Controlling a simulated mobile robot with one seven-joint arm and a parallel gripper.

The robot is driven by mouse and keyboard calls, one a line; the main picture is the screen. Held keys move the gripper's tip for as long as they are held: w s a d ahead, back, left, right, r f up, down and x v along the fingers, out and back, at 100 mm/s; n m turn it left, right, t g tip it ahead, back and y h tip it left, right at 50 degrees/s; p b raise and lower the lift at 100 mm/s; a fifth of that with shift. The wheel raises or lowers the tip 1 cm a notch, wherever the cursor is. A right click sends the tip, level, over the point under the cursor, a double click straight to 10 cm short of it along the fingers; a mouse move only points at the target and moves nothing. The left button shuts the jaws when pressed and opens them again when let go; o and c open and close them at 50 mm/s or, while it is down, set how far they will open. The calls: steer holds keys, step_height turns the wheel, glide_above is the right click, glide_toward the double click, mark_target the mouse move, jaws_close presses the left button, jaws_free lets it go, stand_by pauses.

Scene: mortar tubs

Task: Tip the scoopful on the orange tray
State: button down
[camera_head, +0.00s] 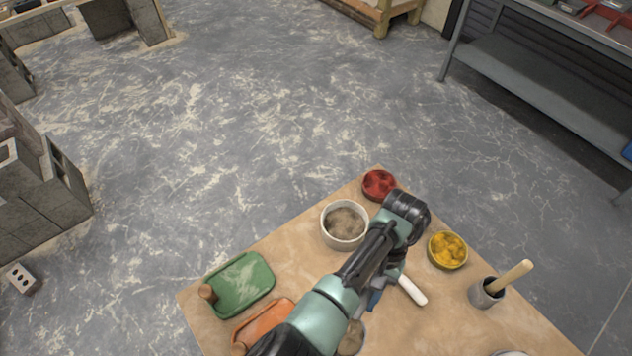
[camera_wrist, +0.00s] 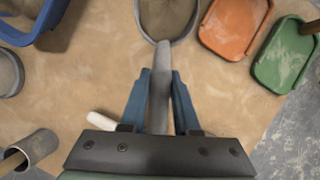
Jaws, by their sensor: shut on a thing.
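My gripper (camera_wrist: 160,100) has its blue fingers shut on the grey handle (camera_wrist: 161,88) of what looks like the scoop. The handle reaches up to the near rim of a grey tub (camera_wrist: 144,32) holding brownish grey material. The scoop's bowl and any load in it cannot be made out. The orange tray (camera_wrist: 210,28) lies right of that tub, apart from the gripper. It has pale smears and no clear heap. In the head view, my arm hides the gripper and scoop, and the orange tray (camera_head: 262,319) shows partly at lower left.
A green tray (camera_head: 245,282) with a wooden knob lies beside the orange one. A white tub (camera_head: 326,236), a red bowl (camera_head: 379,185), a yellow bowl (camera_head: 447,250) and a grey cup (camera_head: 484,296) with a wooden handle stand around. A white rod (camera_head: 412,290) lies near my arm.

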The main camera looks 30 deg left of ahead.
steer(key=shift+n, duration=0.3)
steer(key=a+f+b, duration=0.1)
steer(key=a, duration=0.1)
steer(key=w+a+f+b, duration=0.1)
steer(key=a+f+b, duration=0.1)
steer(key=a, duration=0.1)
steer(key=a+f+b, duration=0.1)
steer(key=a, duration=0.1)
steer(key=shift+w+a+f, duration=0.25)
steer(key=shift+a+f, duration=0.1)
steer(key=a+r+b, duration=0.2)
steer(key=a+b, duration=0.2)
steer(key=a, duration=0.4)
steer(key=s+r+t+p, duration=0.3)
steer(key=s+t+p, duration=0.2)
steer(key=t+p, duration=0.1)
steer(key=s+d+r+t+y+p, duration=0.1)
steer(key=s+r+t+p, duration=0.2)
steer(key=s+t+p, duration=0.3)
steer(key=shift+r+n+t+y+p, duration=0.35)
steer(key=shift+t+p, duration=0.25)
steer(key=shift+p, duration=1)
